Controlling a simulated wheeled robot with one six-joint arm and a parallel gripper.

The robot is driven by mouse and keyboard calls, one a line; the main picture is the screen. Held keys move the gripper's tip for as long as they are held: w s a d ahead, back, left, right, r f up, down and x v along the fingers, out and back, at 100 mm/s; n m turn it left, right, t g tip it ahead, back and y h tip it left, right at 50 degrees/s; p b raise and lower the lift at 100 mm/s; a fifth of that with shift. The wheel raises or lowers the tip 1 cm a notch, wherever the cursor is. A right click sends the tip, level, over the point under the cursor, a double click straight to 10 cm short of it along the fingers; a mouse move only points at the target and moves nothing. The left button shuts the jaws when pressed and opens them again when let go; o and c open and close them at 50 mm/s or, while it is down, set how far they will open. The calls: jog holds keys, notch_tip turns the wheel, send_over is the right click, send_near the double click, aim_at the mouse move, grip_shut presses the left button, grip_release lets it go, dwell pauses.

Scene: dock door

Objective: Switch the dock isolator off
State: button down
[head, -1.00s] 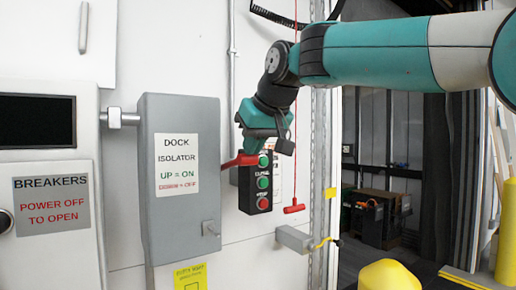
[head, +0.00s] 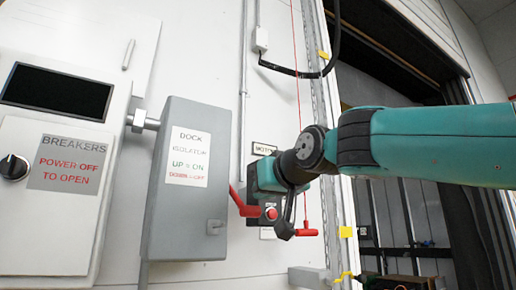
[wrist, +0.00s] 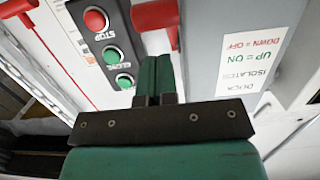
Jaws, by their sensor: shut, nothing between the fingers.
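The dock isolator (head: 168,225) is a grey box on the white wall, with a sign reading up for on and down for off. Its red lever (head: 239,203) is on the right side and slopes down to the right, below the sign's level. In the wrist view, which is upside down, the lever (wrist: 155,14) is just past my fingertips. My gripper (wrist: 155,60) is shut and empty. In the head view my wrist is beside the lever, and the fingertips are hidden. I cannot tell whether they touch the lever.
A control box (wrist: 108,42) with red stop and green buttons is beside the lever, partly behind my wrist in the head view. A red-handled pull cord (head: 306,232) hangs to its right. The breaker cabinet (head: 50,230) stands left of the isolator.

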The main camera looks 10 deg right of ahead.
aim_at(253, 207)
jog(key=shift+w+a+f+t+b, duration=0.15)
jog(key=shift+w+f+b, duration=0.1)
jog(key=shift+f+b, duration=0.55)
jog(key=shift+w+f+t+b, duration=0.15)
jog(key=shift+w+f+b, duration=0.1)
jog(key=shift+f+b, duration=0.55)
jog(key=shift+r, duration=0.1)
